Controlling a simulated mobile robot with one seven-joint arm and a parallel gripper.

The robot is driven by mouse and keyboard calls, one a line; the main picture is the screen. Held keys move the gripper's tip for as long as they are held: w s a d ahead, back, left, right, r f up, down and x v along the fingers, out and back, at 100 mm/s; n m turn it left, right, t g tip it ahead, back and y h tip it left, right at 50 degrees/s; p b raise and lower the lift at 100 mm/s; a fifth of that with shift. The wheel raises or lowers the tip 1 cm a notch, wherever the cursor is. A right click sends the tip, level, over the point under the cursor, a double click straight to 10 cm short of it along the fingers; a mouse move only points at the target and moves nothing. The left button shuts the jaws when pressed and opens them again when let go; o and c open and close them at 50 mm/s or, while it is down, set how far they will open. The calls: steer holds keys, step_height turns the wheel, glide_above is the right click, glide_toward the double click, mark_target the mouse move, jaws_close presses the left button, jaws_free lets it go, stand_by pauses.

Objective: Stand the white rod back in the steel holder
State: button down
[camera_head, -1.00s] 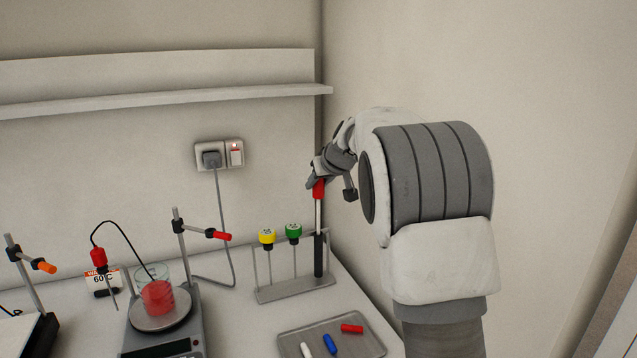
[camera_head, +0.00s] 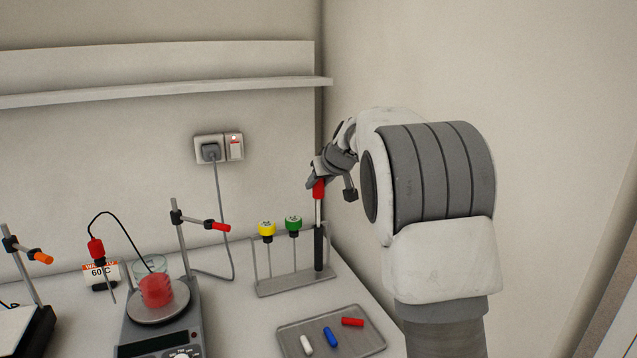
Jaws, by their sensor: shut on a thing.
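The steel holder (camera_head: 284,287) is a low rack on the bench near the back right corner. Yellow-topped (camera_head: 267,231) and green-topped (camera_head: 293,226) thin rods stand in it. My gripper (camera_head: 318,182) is shut on the red top of a rod with a pale, whitish shaft (camera_head: 318,212) and a thick black lower part (camera_head: 318,248). This rod is upright at the holder's right end. Its lower end is close to the holder's base; I cannot tell whether it rests in it.
A tray (camera_head: 365,318) with small white, blue and red bars lies in front of the holder. To the left are a hotplate (camera_head: 160,335) with a red-filled beaker (camera_head: 157,290) and a clamp stand (camera_head: 182,240). A wall stands close on the right; a shelf (camera_head: 160,90) runs above.

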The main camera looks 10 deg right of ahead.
mark_target(321, 193)
steer(key=shift+f+b, duration=1.85)
stand_by(0.4)
steer(key=shift+r, duration=0.1)
steer(key=shift+c, duration=2.3)
jaws_free()
steer(key=v, duration=1.8)
steer(key=s+a+f+g+p, duration=0.1)
steer(key=s+a+f+p, duration=0.1)
steer(key=s, duration=0.9)
steer(key=s+a+f+m+g+h+p, duration=0.1)
steer(key=s+f, duration=0.4)
steer(key=s, duration=0.5)
steer(key=s+a+f+g+p, duration=0.2)
steer(key=s+a+f+p, duration=0.1)
steer(key=s, duration=0.8)
steer(key=shift+s+a+m+h, duration=0.25)
steer(key=shift+s+m+h, duration=0.05)
steer(key=shift+s+m, duration=0.1)
